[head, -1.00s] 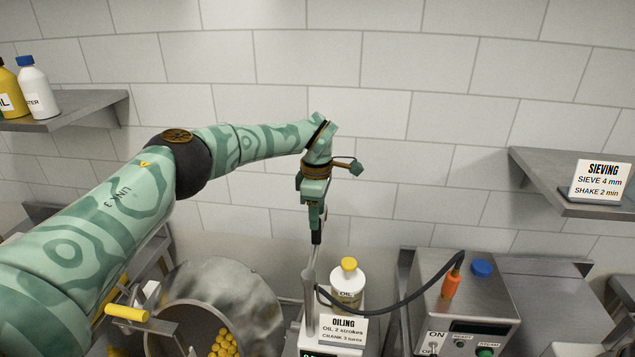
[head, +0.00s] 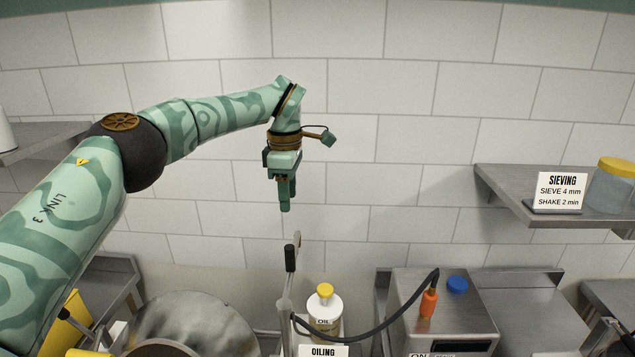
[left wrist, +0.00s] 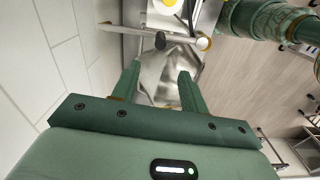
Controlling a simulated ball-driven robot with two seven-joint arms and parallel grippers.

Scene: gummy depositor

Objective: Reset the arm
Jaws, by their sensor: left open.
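My left gripper (head: 286,207) hangs pointing down in front of the tiled wall in the head view. Its jaws are open and nothing is between them. In the left wrist view its two fingers (left wrist: 158,82) stand apart. Below it in the head view is a lever with a black grip (head: 290,258), apart from the fingertips. The lever's bars (left wrist: 135,30) also show in the left wrist view. My right gripper is not in view.
A white oil bottle with a yellow cap (head: 324,312) stands beside the lever, behind the OILING sign (head: 322,351). A metal drum (head: 190,322) is at the lower left. A control box (head: 462,318) with a black cable and a shelf (head: 500,198) with the SIEVING sign are at right.

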